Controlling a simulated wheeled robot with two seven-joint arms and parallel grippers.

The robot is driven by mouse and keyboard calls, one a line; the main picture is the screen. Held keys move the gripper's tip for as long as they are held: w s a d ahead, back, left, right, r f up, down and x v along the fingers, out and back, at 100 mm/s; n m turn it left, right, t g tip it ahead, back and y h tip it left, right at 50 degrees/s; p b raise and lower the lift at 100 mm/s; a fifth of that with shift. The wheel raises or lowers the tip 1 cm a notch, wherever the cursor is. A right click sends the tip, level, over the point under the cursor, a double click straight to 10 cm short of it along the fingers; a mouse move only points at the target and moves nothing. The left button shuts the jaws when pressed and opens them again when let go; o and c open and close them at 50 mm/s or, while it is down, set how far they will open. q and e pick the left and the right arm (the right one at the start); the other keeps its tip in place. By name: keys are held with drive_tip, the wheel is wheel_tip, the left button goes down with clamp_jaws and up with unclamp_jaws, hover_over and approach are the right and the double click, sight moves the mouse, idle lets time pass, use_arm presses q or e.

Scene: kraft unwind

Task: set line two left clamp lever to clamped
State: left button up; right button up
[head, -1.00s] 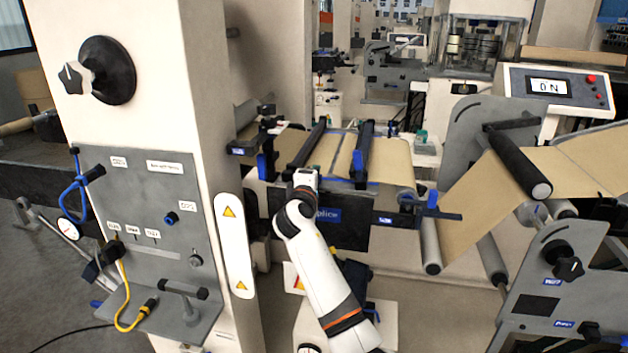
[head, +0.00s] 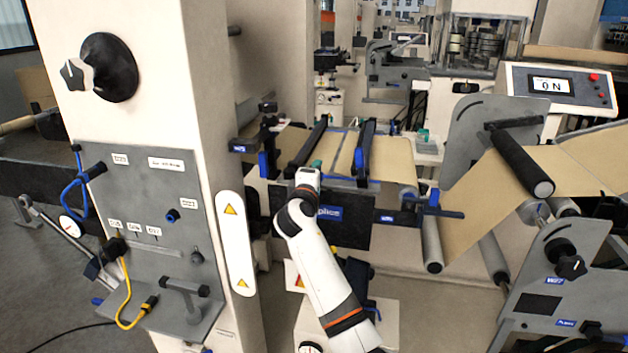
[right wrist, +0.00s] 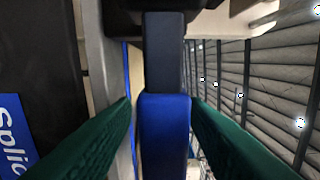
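The splice table (head: 340,211) with its blue "Splice" sign stands in the middle of the head view. Two dark clamp bars cross its web; the left clamp bar (head: 308,146) ends behind my right gripper (head: 314,168). In the right wrist view, a dark lever with a blue grip (right wrist: 165,130) stands between the green fingers of that gripper (right wrist: 161,105). The fingers flank the lever, with a thin gap showing on its left; contact on the right is unclear. The right clamp bar (head: 366,145) has its own blue lever (head: 359,165). My left gripper is out of view.
A cream column (head: 130,60) with a grey control panel (head: 150,210), knob and cables stands close on the left. Blue-tipped brackets (head: 264,163) flank the table. Rollers (head: 432,240) and the brown web are on the right, below a display reading "ON" (head: 551,86).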

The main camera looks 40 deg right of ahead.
drive_tip(key=b+v, duration=0.2)
drive_tip(key=v, duration=1)
